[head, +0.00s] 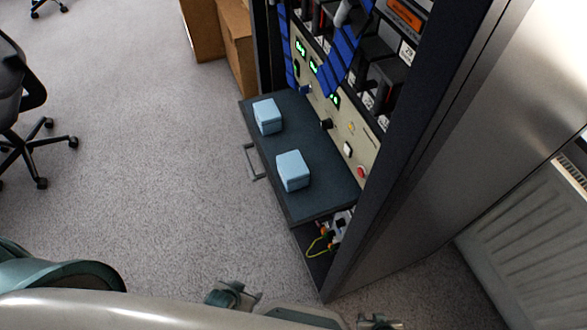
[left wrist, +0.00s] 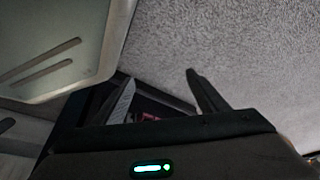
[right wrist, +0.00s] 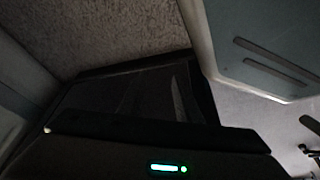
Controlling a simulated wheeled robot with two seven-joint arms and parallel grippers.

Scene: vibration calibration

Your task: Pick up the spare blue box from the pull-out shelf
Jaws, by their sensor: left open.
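Two light blue boxes rest on the dark pull-out shelf (head: 311,211) of the rack in the head view. One blue box (head: 267,116) is at the far end; the other blue box (head: 293,170) is nearer me. Nothing in the picture marks either as the spare. My left gripper (head: 232,293) is low in the head view, well short of the shelf. In the left wrist view (left wrist: 165,95) its fingers are apart and empty. My right gripper (head: 380,322) is at the bottom edge; its fingers are too dark in the right wrist view to judge. Neither touches a box.
The rack's panel (head: 352,133) with knobs and green displays rises behind the shelf. A shelf handle (head: 252,162) sticks out at its left. Cables (head: 320,243) show below. A metal rack side (head: 450,140) and radiator (head: 530,220) stand right. Open carpet lies left, beyond it a chair (head: 25,110).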

